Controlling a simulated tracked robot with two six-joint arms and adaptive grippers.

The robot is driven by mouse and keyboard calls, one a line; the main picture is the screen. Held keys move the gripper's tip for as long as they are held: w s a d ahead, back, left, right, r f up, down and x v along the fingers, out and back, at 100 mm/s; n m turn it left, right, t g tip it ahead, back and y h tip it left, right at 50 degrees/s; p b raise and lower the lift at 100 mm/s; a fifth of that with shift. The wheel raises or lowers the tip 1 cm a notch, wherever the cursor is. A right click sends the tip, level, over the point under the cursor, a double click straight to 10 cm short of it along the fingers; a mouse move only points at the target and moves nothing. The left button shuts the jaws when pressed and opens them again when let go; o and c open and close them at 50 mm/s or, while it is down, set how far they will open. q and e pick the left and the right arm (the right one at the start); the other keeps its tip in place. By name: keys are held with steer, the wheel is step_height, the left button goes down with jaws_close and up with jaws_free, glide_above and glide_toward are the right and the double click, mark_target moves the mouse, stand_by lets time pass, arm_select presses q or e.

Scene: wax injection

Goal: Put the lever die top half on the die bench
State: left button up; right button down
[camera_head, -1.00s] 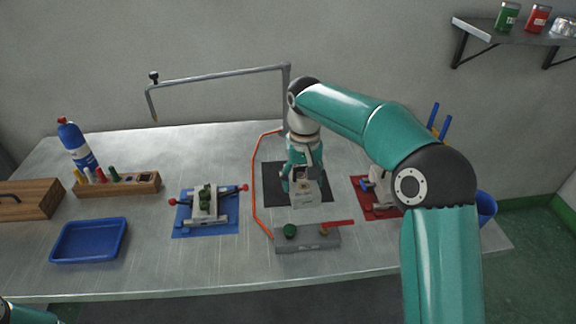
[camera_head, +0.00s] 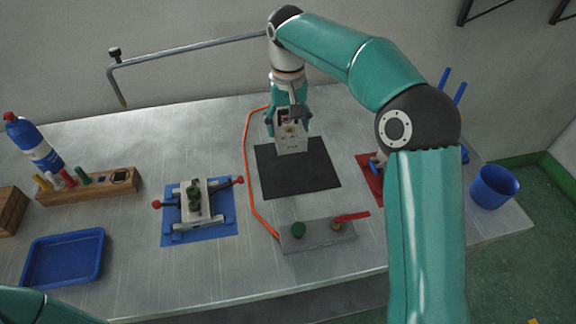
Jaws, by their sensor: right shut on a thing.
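My right gripper (camera_head: 288,118) is shut on a pale grey block, the die top half (camera_head: 292,139). It holds the block above the far part of a black mat (camera_head: 318,178), and the block looks apart from the mat. The gripper's fingers hide part of the block. I cannot tell from the picture which flat area is named the die bench. My left arm shows only as a link at the bottom left corner, and its gripper is out of view.
A clamp fixture on a blue mat (camera_head: 222,226) stands left of the black mat. A blue tray (camera_head: 30,262), wooden rack (camera_head: 98,186), red mat (camera_head: 368,178) and blue cup (camera_head: 492,186) stand around. An orange hose (camera_head: 247,165) runs left of the black mat.

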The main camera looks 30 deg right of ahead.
mark_target(287, 175)
step_height(287, 175, down, 14)
steer(key=shift+w+a+f, duration=0.1)
steer(key=shift+f, duration=0.05)
stand_by(0.4)
steer(key=shift+c, duration=0.6)
jaws_free()
steer(key=shift+f, duration=0.1)
step_height(287, 175, up, 12)
steer(key=shift+r, duration=0.1)
stand_by(0.4)
